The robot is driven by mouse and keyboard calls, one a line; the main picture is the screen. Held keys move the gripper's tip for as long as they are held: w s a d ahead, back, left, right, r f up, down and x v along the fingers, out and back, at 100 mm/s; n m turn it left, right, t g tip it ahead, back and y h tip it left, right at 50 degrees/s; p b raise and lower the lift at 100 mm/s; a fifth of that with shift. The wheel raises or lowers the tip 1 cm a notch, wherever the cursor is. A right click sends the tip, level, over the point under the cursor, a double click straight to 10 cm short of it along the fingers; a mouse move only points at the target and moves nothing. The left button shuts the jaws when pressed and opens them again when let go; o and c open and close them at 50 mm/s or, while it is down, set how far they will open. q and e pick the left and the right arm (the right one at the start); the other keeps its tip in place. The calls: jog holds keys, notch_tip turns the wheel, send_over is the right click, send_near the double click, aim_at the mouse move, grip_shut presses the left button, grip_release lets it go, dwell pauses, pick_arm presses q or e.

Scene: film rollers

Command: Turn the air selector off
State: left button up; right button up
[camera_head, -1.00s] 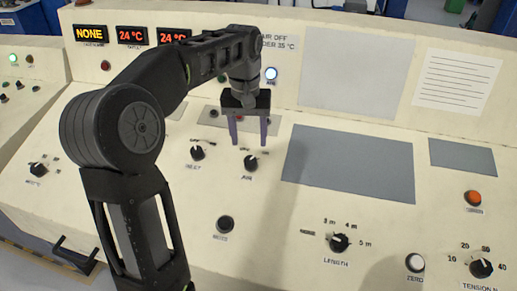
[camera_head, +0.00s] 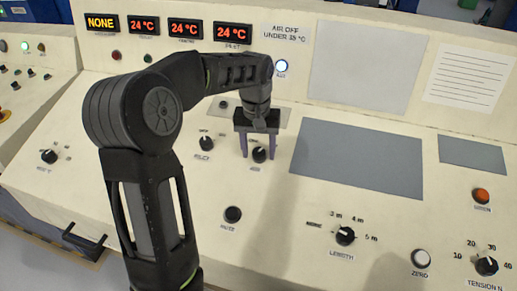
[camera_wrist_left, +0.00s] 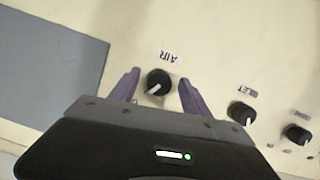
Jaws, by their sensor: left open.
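The air selector is a black knob (camera_head: 259,155) with a white pointer mark, on the cream sloping panel. It also shows in the left wrist view (camera_wrist_left: 158,82), beside the label "AIR". My left gripper (camera_head: 258,151) is open, with its two purple fingers on either side of the knob. In the left wrist view the fingers (camera_wrist_left: 158,88) flank the knob, with a gap on both sides. The blue-white air lamp (camera_head: 281,65) above is lit, under a sign (camera_head: 286,34) reading "AIR OFF UNDER 35 °C". My right gripper is not in view.
Another black selector (camera_head: 207,143) stands just left of the air knob. Displays (camera_head: 233,34) read 24 °C. A flat grey plate (camera_head: 358,160) lies to the right.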

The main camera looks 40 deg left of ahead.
pick_arm(q)
jog(key=shift+c, duration=0.3)
grip_shut()
dwell(0.3)
